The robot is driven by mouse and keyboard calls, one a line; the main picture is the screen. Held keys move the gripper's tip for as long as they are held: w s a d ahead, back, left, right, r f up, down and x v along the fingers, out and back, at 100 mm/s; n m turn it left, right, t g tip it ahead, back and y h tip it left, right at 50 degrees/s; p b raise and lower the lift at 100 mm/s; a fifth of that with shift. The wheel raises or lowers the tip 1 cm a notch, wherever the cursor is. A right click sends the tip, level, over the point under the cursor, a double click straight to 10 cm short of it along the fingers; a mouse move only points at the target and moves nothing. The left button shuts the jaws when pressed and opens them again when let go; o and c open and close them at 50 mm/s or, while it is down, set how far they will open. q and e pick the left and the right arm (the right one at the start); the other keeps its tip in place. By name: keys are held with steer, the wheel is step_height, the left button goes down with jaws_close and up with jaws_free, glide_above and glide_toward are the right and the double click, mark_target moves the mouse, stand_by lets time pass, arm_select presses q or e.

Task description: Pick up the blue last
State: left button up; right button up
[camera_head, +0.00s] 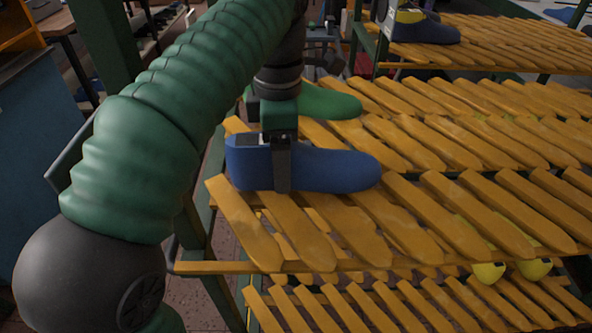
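The blue last (335,170) lies on its long side axis across the orange slats of the near rack, toe to the right and heel to the left. My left gripper (281,168) comes down over it from above. One dark finger lies across the near side of the last, close to its heel end. The other finger is hidden behind the last, so I cannot tell whether the fingers grip it or only straddle it. My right gripper is not in view.
A green last (330,102) lies just behind the blue one, partly hidden by my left arm. The slatted shelf (450,215) is clear to the right. Yellow lasts (488,271) show on the lower shelf. Another blue last (428,32) sits on a rack farther back.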

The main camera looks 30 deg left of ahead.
arm_select(q)
steer(key=shift+s+r, duration=0.1)
steer(key=shift+r, duration=0.05)
steer(key=shift+c, duration=0.7)
steer(key=shift+d, duration=0.25)
steer(key=c, duration=0.7)
steer(key=shift+a, duration=0.1)
jaws_close()
steer(key=shift+r, duration=0.1)
